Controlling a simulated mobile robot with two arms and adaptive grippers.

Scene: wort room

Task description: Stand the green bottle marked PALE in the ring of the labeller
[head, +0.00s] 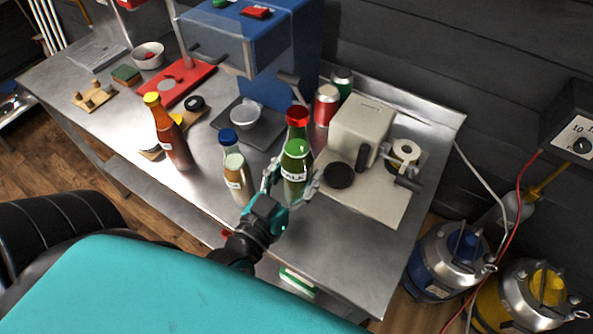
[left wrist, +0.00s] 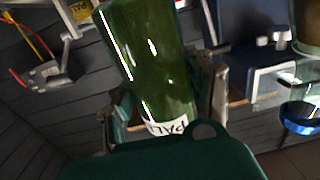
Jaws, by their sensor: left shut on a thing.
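The green bottle (head: 297,160) is held upright by my left gripper (head: 292,188), whose fingers are on both sides of it. Its white label is partly covered in the head view. The labeller (head: 361,134) is a beige machine on a pale base plate (head: 372,200), right of the bottle. A dark round piece (head: 339,175) on the plate looks like its ring. My right gripper is not in view.
Just left of the held bottle stand a cream bottle (head: 237,178) and a blue-capped bottle (head: 228,142). A red-capped bottle (head: 297,116) and red can (head: 326,103) stand behind. A yellow-capped brown bottle (head: 170,135) is farther left. The front right bench top (head: 345,255) is clear.

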